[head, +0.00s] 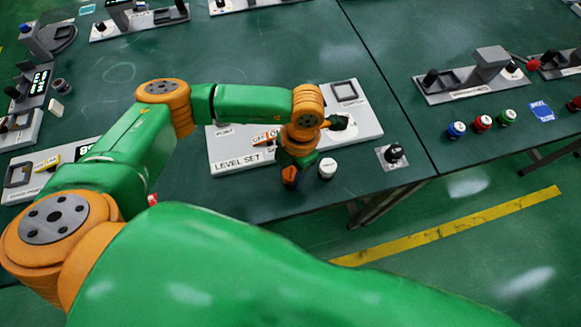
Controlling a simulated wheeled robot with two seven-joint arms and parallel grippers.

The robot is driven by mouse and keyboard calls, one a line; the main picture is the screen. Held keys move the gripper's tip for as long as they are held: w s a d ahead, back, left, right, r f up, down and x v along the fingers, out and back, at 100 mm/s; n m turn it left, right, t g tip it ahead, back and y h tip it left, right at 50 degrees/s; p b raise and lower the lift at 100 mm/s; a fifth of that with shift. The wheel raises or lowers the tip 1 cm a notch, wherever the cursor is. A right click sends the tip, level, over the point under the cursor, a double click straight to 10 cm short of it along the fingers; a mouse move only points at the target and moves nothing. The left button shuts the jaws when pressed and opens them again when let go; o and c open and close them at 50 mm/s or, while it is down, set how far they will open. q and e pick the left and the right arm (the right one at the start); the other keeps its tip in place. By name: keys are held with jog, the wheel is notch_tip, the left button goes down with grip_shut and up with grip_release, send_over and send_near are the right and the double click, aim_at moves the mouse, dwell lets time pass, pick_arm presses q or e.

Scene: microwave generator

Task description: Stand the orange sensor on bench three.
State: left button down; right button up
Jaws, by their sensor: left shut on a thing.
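My left arm reaches in from the left, and its left gripper (292,165) points down at the front edge of the near green bench (240,196). It is shut on a small orange thing with dark parts, which looks like the orange sensor (290,177). The gripper and wrist hide much of it, and I cannot tell whether it touches the bench. I cannot read any bench number. My right gripper is not in view.
A white-topped cylinder (327,168) stands just right of the gripper. A black knob on a small plate (394,154) is farther right. Blue, red and green capped cylinders (482,124) stand on the right bench. The bench middle behind the panel is clear.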

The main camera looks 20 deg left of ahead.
pick_arm(q)
jog(key=shift+f, duration=0.2)
jog(key=shift+f+b, duration=0.2)
jog(key=shift+b, duration=0.1)
jog(key=shift+c, duration=1.7)
grip_release()
jog(key=shift+r, duration=0.1)
jog(key=shift+r+p, duration=0.3)
jog(key=shift+p, duration=0.05)
notch_tip(320, 180, up, 12)
jog(key=w+b, duration=0.1)
jog(key=b, duration=0.2)
jog(key=shift+w+d+f, duration=0.25)
jog(key=shift+d, duration=0.2)
